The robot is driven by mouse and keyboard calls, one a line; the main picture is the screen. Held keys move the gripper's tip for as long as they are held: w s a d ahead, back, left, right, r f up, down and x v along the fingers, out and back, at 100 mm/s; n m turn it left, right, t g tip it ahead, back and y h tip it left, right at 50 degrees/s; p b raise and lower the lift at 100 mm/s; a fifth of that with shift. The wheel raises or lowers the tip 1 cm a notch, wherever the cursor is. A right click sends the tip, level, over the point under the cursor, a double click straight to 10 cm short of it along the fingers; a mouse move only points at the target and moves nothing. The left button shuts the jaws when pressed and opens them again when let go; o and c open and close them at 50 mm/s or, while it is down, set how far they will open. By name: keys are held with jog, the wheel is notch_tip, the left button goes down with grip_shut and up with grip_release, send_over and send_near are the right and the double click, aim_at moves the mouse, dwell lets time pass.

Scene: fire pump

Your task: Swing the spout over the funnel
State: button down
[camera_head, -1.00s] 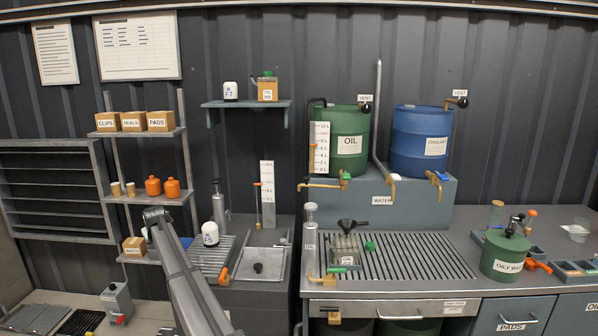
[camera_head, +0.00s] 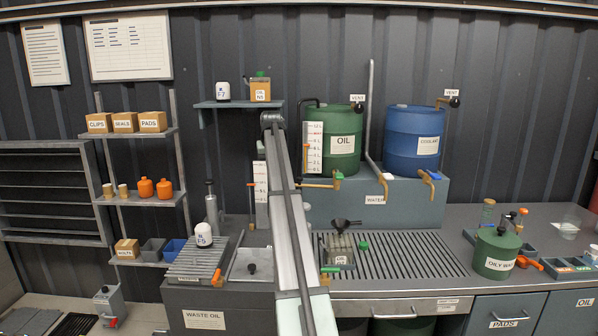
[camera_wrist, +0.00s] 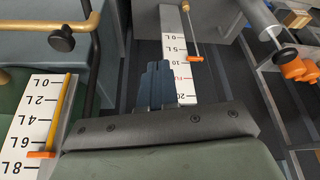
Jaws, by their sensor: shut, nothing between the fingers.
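The brass spout (camera_head: 318,186) comes out below the green OIL drum (camera_head: 343,150) and points left. The black funnel (camera_head: 341,225) stands on a small can on the slatted bench, below and right of the spout's free end. In the wrist view the spout (camera_wrist: 50,22) crosses the upper left corner, with a black knob (camera_wrist: 62,38) on it. My gripper (camera_wrist: 157,72) is shut and empty, apart from the spout and knob. My arm hides the gripper in the head view, and the funnel is not in the wrist view.
A level scale (camera_head: 314,147) is on the OIL drum's left side. A blue drum (camera_head: 413,140) with its own brass outlet stands to the right. A grey vertical pipe (camera_head: 369,120) rises between the drums.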

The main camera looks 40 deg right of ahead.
jog(key=s+d+r+m, duration=0.1)
jog(key=s+d+r, duration=0.5)
jog(key=s, duration=0.3)
jog(key=shift+d+r+g, duration=0.4)
jog(key=shift+d, duration=0.35)
jog(key=x, duration=1)
jog(key=shift+a, duration=0.15)
